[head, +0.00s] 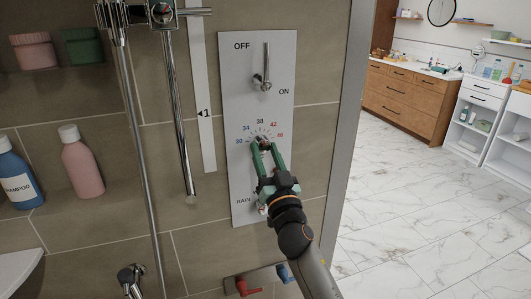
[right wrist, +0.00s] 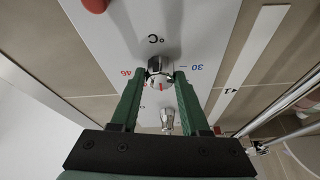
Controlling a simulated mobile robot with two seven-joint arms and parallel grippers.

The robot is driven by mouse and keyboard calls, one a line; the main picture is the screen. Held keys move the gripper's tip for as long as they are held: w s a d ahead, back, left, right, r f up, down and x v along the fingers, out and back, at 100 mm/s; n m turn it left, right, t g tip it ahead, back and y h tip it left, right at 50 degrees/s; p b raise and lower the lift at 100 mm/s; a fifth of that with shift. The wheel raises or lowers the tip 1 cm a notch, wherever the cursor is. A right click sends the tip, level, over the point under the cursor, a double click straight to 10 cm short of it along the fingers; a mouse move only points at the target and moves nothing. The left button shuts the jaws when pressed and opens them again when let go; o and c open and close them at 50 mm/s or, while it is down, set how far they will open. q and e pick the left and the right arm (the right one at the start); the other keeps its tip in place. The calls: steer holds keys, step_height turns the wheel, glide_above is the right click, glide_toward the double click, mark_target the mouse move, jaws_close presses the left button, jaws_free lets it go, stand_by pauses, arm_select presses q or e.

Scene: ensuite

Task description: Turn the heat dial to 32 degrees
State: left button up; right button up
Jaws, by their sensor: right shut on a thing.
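The heat dial (head: 262,139) is a small chrome knob on the pale wall panel (head: 285,150), ringed by blue and red numbers from 30 to 46. My right gripper (head: 262,148) is shut on it, with its green fingers on either side. In the right wrist view the chrome dial (right wrist: 160,68) sits between the fingertips, and the panel appears upside down. A small red mark shows by the dial, but I cannot tell which number the dial points to. My left gripper is not in view.
An OFF/ON lever (head: 262,80) is above the dial. A lower knob (head: 262,207) is partly hidden by my right gripper. Red (head: 246,287) and blue (head: 284,273) handles are below. A chrome shower pipe (head: 178,110) stands to the left. Open marble floor (head: 410,170) lies right.

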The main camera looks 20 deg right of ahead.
jaws_close()
steer(key=shift+r, duration=0.1)
steer(key=n+y+p, duration=0.1)
steer(key=n, duration=0.1)
steer(key=n+y+p, duration=0.1)
steer(key=n, duration=0.2)
steer(key=shift+d+r+y, duration=0.15)
steer(key=shift+y, duration=0.25)
steer(key=n+y+p, duration=0.1)
steer(key=n+p, duration=0.1)
steer(key=n, duration=0.1)
steer(key=n+g+y+p, duration=0.1)
steer(key=n+p, duration=0.1)
steer(key=n, duration=0.1)
steer(key=shift+d+r+g+y+p, duration=0.2)
steer(key=shift+g+y+p, duration=0.1)
steer(key=shift+y, duration=0.1)
steer(key=n+y+p, duration=0.1)
steer(key=n, duration=0.2)
steer(key=shift+g, duration=0.3)
steer(key=shift+d+f+n+g+p, duration=0.1)
steer(key=shift+n+g+p, duration=0.4)
steer(key=shift+n, duration=0.6)
